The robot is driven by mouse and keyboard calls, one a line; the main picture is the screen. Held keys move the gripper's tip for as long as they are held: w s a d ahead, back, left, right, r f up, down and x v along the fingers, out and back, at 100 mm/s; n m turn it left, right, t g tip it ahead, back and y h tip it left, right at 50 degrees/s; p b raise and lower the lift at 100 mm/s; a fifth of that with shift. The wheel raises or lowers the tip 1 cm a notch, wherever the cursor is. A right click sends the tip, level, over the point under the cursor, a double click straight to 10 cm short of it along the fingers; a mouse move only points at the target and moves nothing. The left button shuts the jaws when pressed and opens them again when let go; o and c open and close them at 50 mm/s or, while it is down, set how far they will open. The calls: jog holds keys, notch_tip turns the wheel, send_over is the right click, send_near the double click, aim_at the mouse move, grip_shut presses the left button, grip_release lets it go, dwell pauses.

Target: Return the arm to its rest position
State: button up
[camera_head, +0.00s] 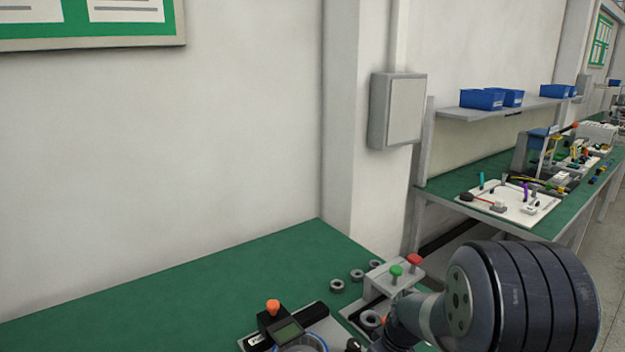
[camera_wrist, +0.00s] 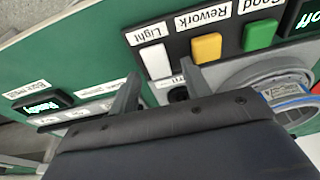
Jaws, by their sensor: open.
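My gripper (camera_wrist: 160,88) shows in the wrist view with its two dark fingers spread apart and nothing between them. The fingers are over a black button panel (camera_wrist: 178,62) with a white "Light", a yellow "Rework" and a green "Good" button. Whether they touch the panel cannot be told. In the head view a thick dark joint of my arm (camera_head: 525,300) fills the lower right, and the arm reaches down over the green bench. My gripper is not visible there, being hidden or out of frame.
A round grey fixture (camera_wrist: 255,72) lies right of the fingers. A small lit display (camera_wrist: 40,104) is at left. On the bench (camera_head: 200,280), a white fixture (camera_head: 405,277) with green and red knobs stands beside the arm, near several grey rings (camera_head: 337,286). The bench's left is clear.

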jog(key=shift+d+f+b, duration=0.1)
jog(key=shift+f+b, duration=0.1)
jog(key=shift+b, duration=0.45)
jog(key=s+v, duration=0.1)
jog(key=v, duration=1.1)
jog(key=x, duration=0.8)
jog(key=w+x, duration=0.1)
jog(key=x, duration=0.3)
jog(key=shift+r, duration=0.1)
jog(key=shift+r+p, duration=0.3)
jog(key=shift+p, duration=1.45)
